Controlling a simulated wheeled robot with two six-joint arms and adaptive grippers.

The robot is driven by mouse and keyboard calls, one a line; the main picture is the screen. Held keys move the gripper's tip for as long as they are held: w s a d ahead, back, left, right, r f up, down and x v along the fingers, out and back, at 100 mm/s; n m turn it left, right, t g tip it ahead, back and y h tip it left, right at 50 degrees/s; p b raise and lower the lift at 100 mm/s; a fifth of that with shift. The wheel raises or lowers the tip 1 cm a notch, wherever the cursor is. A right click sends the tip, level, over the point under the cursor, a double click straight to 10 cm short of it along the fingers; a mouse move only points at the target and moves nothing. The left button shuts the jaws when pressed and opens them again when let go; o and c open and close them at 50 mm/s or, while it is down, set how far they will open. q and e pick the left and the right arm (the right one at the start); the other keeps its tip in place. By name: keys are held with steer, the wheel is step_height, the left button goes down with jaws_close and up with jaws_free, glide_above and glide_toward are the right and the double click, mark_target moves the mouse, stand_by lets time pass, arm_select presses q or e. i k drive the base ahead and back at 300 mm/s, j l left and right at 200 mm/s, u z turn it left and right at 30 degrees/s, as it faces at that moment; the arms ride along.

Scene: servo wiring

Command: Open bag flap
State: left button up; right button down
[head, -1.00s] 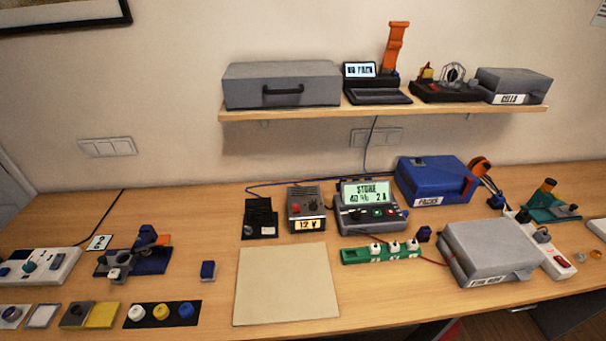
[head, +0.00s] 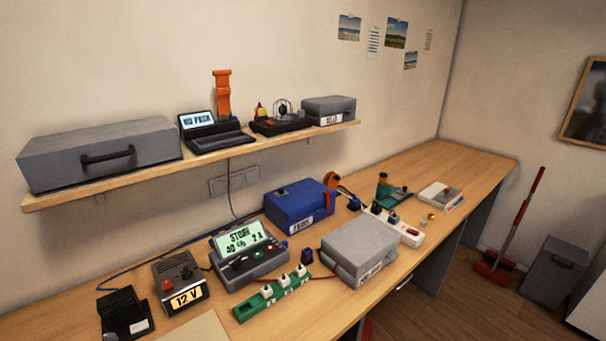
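A grey box-shaped bag (head: 360,243) sits on the table right of centre, with a white label on its front that I cannot read clearly. Its flat grey top looks closed. A red wire runs to its left side. Neither of my grippers shows in the head view.
Left of the bag stand a green strip (head: 273,294) with white plugs, a charger (head: 248,262) reading "STORE" and a 12 V supply (head: 180,283). Behind it are a blue box (head: 297,205) and a white power strip (head: 405,229). The shelf (head: 205,168) hangs above. The table's far right end is clear.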

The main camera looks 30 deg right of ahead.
mark_target(357, 245)
steer(key=z, duration=1.7)
